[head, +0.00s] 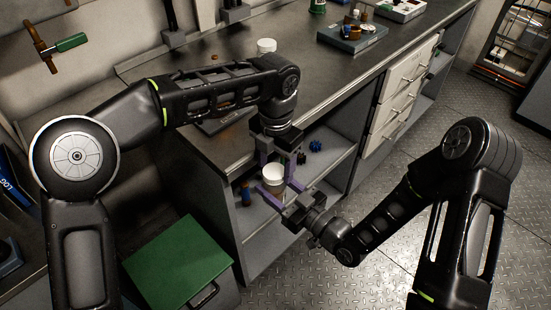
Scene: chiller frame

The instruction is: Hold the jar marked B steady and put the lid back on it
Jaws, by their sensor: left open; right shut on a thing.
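A small white jar (273,182) is at the centre, in front of the open shelf of the bench. My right gripper (279,188) is shut on it, with a purple finger on either side. The jar looks upright. My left gripper (276,164) points down just over the jar's top, its purple fingers apart and open. A second white jar-like thing (266,46) stands on the bench top near the wall. No letter is readable on either. I cannot make out a separate lid, and the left hand partly hides the jar's top.
The dark bench top (330,75) runs behind my arms. A blue tray (352,36) with small parts stands at its far end. Dark blue and brown items sit on the lower shelf (322,143). A green-topped box (180,262) is at lower left. The floor at right is clear.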

